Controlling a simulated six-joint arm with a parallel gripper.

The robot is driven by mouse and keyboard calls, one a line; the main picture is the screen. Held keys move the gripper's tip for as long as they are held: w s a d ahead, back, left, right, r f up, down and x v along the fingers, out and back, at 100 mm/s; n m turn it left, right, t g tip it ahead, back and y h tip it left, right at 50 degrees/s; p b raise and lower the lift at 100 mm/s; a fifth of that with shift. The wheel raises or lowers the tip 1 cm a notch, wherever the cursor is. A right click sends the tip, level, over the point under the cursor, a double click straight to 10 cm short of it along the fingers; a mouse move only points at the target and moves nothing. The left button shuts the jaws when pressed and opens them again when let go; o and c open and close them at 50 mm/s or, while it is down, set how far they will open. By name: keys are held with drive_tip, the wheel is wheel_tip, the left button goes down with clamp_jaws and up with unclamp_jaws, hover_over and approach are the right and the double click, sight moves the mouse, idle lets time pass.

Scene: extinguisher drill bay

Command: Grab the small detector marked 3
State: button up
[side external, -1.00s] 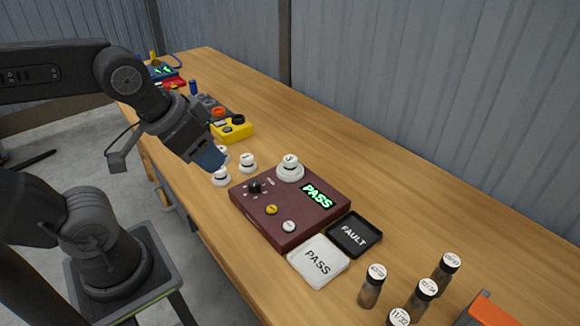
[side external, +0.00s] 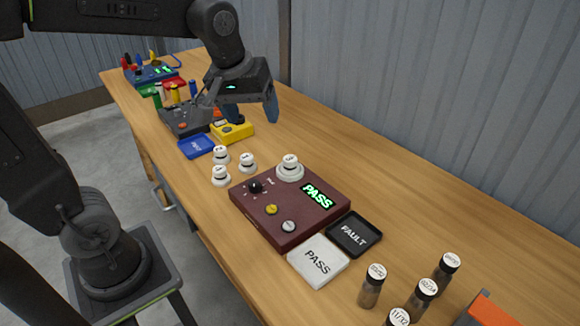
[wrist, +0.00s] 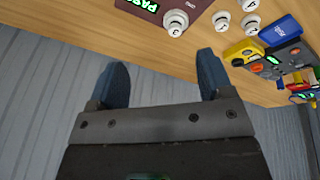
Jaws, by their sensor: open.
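The small white detector marked 3 (side external: 290,162) sits upright on the white round base at the back corner of the maroon test box (side external: 262,222). The box's display reads PASS in green. In the wrist view the detector (wrist: 176,18) is at the top, beyond the fingertips and apart from them. My gripper (side external: 251,110) is open and empty, raised above the bench behind and above the detector; its two blue fingers (wrist: 163,65) show spread in the wrist view. Three other small white detectors (side external: 247,162) stand left of the box; their marks are hard to read.
A white PASS tray (side external: 318,262) and a black FAULT tray (side external: 353,233) lie in front of the box. Several capped vials (side external: 372,288) stand at the front right. A blue tray (side external: 196,146) and yellow device (side external: 233,131) are farther back.

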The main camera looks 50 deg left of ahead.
drive_tip(key=w+a+f+n+g, duration=0.1)
drive_tip(key=w+a+f+n, duration=0.15)
drive_tip(key=w, duration=0.25)
drive_tip(key=w+a+f+n+g, duration=0.1)
drive_tip(key=w+a+n, duration=0.1)
drive_tip(key=w+n, duration=0.25)
drive_tip(key=n+g, duration=0.2)
drive_tip(key=n, duration=0.4)
hover_over(290, 158)
wheel_tip(290, 158, down, 9)
drive_tip(key=f, duration=0.7)
drive_tip(key=shift+w+d+f, duration=0.2)
drive_tip(key=shift+w+f, duration=0.05)
drive_tip(key=shift+f, duration=0.15)
drive_tip(key=shift+s+a+f, duration=0.1)
drive_tip(key=shift+s+f, duration=0.05)
drive_tip(key=shift+f, duration=1.25)
drive_tip(key=shift+s+f, duration=0.15)
drive_tip(key=shift+f, duration=1.25)
drive_tip(key=shift+c, duration=0.5)
drive_tip(key=c, duration=0.9)
drive_tip(key=shift+c, duration=0.2)
drive_tip(key=shift+r, duration=0.15)
